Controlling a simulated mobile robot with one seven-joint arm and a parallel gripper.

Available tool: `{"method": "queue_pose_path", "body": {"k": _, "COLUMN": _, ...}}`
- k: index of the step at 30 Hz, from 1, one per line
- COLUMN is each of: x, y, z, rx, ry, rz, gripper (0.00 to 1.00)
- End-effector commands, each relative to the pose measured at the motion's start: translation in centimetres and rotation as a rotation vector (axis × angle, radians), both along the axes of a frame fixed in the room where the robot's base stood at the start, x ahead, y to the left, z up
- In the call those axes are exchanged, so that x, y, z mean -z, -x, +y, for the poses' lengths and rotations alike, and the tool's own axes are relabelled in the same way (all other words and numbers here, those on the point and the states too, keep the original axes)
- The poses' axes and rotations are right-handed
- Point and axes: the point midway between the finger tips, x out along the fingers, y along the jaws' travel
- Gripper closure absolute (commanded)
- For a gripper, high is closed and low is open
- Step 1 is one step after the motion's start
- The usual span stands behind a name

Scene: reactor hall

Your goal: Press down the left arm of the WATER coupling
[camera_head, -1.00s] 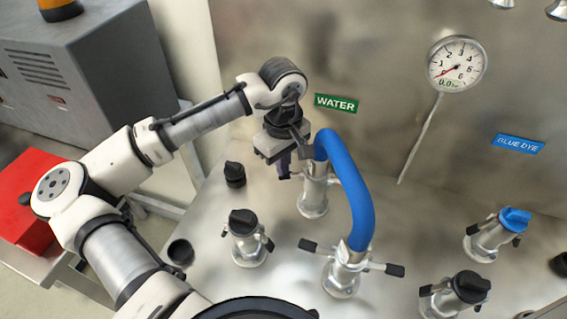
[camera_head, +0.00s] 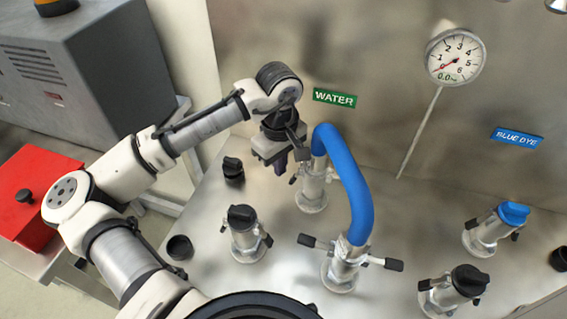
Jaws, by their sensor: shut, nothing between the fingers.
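The WATER coupling (camera_head: 312,190) is a metal fitting on the steel deck below the green WATER label (camera_head: 335,98). A thick blue hose (camera_head: 352,185) is plugged into its top and arcs to another coupling (camera_head: 342,268) in front. The left arm (camera_head: 294,179) of the WATER coupling shows as a small dark tip at its left side, partly hidden near my fingers. My gripper (camera_head: 280,166) is shut and empty, pointing down just left of the coupling's upper part, close to that arm. I cannot tell whether they touch.
The front coupling has two spread arms with black grips. Black-capped couplings (camera_head: 244,230) (camera_head: 463,288) and a blue-capped one (camera_head: 497,230) stand around. A gauge (camera_head: 455,58) hangs on the back wall. A loose black cap (camera_head: 180,247) lies at left. A red box (camera_head: 32,195) is farther left.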

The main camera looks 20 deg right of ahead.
Motion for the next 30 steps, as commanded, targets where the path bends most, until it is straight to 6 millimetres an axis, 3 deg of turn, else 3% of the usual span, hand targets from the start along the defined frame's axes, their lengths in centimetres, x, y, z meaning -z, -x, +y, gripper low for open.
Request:
{"method": "queue_pose_path", "body": {"k": 5, "x": -1.1, "y": 0.0, "z": 0.0, "rx": 0.000, "ry": 0.001, "rz": 0.000, "gripper": 1.00}}
{"method": "queue_pose_path", "body": {"k": 18, "x": -6.1, "y": 0.0, "z": 0.0, "rx": 0.001, "ry": 0.002, "rz": 0.001, "gripper": 1.00}}
{"method": "queue_pose_path", "body": {"k": 30, "x": -6.0, "y": 0.0, "z": 0.0, "rx": 0.001, "ry": 0.000, "rz": 0.001, "gripper": 1.00}}
